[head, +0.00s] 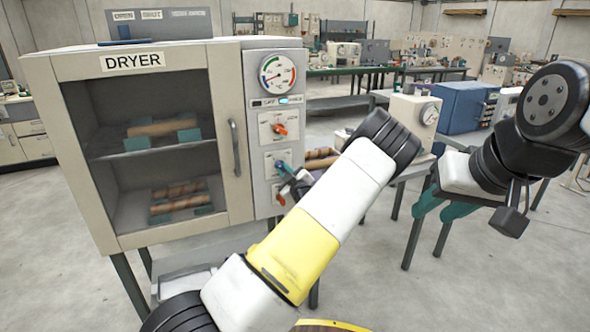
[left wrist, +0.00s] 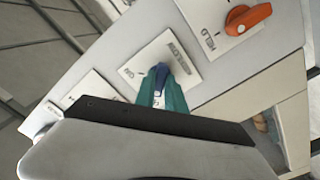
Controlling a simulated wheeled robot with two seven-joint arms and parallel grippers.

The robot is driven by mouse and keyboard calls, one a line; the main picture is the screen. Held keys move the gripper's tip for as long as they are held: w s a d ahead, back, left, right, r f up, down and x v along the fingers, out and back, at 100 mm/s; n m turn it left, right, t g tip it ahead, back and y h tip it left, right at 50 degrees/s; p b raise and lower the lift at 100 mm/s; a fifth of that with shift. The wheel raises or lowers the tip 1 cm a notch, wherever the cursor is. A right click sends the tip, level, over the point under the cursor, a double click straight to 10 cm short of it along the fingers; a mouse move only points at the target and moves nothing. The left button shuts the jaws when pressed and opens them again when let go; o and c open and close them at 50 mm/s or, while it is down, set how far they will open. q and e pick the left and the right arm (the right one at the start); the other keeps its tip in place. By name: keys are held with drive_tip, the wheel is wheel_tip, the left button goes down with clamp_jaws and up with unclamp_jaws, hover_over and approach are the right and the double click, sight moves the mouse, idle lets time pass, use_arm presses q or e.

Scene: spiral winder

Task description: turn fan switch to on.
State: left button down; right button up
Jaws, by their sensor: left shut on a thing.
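The dryer (head: 232,145) is a beige cabinet with a glass door and a control strip on its right side. A plate on the strip carries a small blue switch knob (left wrist: 159,72), whose lettering is too small to read surely. My left gripper (head: 287,171) reaches the strip at this middle plate. In the left wrist view its teal fingers (left wrist: 163,92) are closed around the blue knob and partly hide it. My right gripper (head: 438,207) hangs open and empty, far to the right of the dryer, with its teal fingers apart.
An orange knob (head: 279,129) sits above the held one, and it also shows in the left wrist view (left wrist: 249,17). Another orange knob (head: 280,199) is below. A round gauge (head: 277,75) tops the strip. The door handle (head: 235,148) is close by on the left.

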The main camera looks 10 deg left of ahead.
use_arm(q)
drive_tip(key=shift+m, duration=0.3)
drive_tip(key=m, duration=0.3)
drive_tip(key=shift+m, duration=0.4)
drive_tip(key=m, duration=0.3)
drive_tip(key=shift+m, duration=0.3)
drive_tip(key=m, duration=0.3)
drive_tip(key=shift+m, duration=0.3)
drive_tip(key=m, duration=0.4)
drive_tip(key=shift+a+m, duration=0.1)
drive_tip(key=shift+m, duration=0.2)
drive_tip(key=c, duration=1.4)
unclamp_jaws()
